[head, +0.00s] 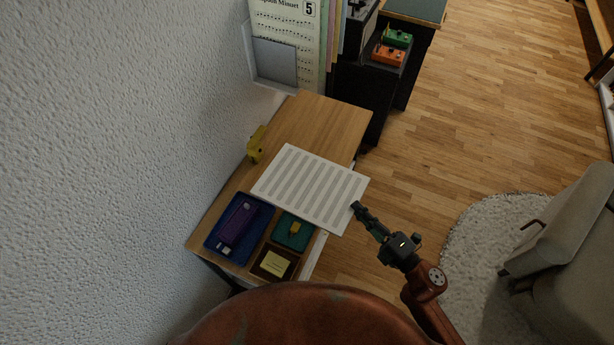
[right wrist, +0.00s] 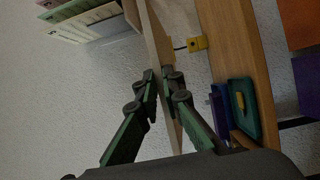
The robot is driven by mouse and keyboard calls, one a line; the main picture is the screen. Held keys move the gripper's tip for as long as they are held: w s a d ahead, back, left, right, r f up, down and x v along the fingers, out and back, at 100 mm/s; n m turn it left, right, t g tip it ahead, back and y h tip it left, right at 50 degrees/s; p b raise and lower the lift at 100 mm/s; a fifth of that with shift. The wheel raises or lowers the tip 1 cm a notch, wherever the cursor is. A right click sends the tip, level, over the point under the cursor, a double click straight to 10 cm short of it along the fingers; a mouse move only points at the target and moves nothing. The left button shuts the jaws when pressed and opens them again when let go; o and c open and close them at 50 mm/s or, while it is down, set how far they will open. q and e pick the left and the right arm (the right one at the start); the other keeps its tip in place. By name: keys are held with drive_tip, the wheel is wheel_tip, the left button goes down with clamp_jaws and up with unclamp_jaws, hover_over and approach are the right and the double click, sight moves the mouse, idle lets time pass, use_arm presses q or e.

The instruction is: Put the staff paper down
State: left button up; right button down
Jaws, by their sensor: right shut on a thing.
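The staff paper (head: 310,185) is a white sheet with printed staves, seen above the wooden desk in the head view. My right gripper (head: 357,208) is shut on its right edge. In the right wrist view, the fingertips (right wrist: 161,80) pinch the staff paper (right wrist: 153,38), which appears nearly edge-on. There a gap shows between the sheet and the desk top (right wrist: 228,40), so it is held clear of the desk. In the head view the sheet hides the middle of the desk (head: 322,122). My left gripper is not in view.
At the desk's near end are a blue tray (head: 214,240) with a purple item, a teal tray (head: 283,238) with a small yellow item and a brown tray (head: 258,271) with yellow notes. A yellow object (head: 256,145) stands by the wall. The desk's far end is bare.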

drive_tip(key=shift+s+f+y, duration=0.15)
drive_tip(key=shift+f+y, duration=0.15)
drive_tip(key=shift+y, duration=0.2)
use_arm(q)
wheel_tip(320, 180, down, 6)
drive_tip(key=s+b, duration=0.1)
drive_tip(key=b, duration=0.5)
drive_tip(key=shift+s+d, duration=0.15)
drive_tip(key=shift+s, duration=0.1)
use_arm(e)
drive_tip(key=w+a+f, duration=0.1)
drive_tip(key=w+f, duration=1.2)
drive_tip(key=shift+w+a+n+g, duration=0.15)
drive_tip(key=shift+w+n+g, duration=0.15)
drive_tip(key=shift+n, duration=0.1)
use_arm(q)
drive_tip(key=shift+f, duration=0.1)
use_arm(e)
drive_tip(key=shift+f, duration=0.1)
